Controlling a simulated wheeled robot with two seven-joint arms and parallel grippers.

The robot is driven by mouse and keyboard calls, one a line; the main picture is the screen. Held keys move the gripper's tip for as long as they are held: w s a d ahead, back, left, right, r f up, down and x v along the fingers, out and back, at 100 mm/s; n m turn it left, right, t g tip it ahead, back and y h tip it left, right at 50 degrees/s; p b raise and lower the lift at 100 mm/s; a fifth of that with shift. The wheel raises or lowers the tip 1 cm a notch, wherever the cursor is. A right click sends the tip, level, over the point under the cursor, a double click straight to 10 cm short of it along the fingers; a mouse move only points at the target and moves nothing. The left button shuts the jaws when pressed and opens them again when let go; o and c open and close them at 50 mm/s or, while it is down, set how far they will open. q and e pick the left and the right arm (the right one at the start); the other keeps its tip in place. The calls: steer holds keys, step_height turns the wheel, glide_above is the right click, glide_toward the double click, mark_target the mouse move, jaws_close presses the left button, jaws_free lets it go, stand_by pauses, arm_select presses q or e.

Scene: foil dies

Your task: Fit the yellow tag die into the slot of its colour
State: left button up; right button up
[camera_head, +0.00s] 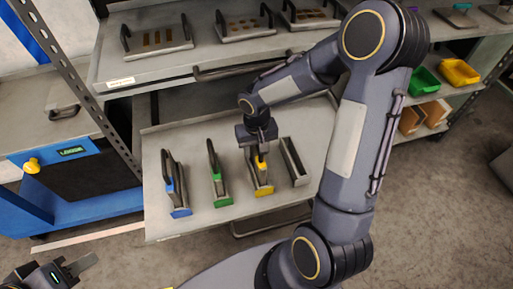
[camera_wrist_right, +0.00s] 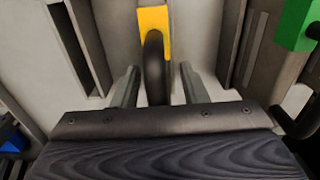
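The yellow tag die shows in the right wrist view as a dark curved handle with a yellow tag (camera_wrist_right: 153,22). In the head view its yellow part (camera_head: 261,164) is just below my right gripper (camera_head: 262,152). It stands at the grey slot holder with a yellow front end (camera_head: 262,190); how deep it sits is hidden. My right gripper points down, its two fingers (camera_wrist_right: 160,88) on either side of the handle with visible gaps. My left gripper (camera_head: 78,270) is at the lower left, far from the rack; its finger opening is unclear.
A blue-ended holder (camera_head: 180,212) and a green-ended holder (camera_head: 222,201) with dark handles stand to the left on the pulled-out shelf (camera_head: 240,215). An empty grey holder (camera_head: 294,162) stands to the right. Handled plates (camera_head: 158,40) lie on the shelf above.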

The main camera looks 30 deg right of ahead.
step_height(320, 180, up, 12)
steer(key=shift+f+p, duration=0.2)
steer(key=shift+p, duration=0.9)
steer(key=shift+s+r, duration=0.1)
steer(key=shift+r, duration=0.2)
steer(key=s+a+r+t+y, duration=0.2)
steer(key=s+r, duration=0.1)
steer(key=s, duration=0.5)
steer(key=s+a+r+n+t+y, duration=0.1)
steer(key=s+a+r+t, duration=0.1)
steer(key=s, duration=0.6)
step_height(320, 180, up, 2)
steer(key=shift+s+r+t+y, duration=0.1)
steer(key=shift+s+t+y, duration=0.3)
steer(key=shift+t, duration=0.4)
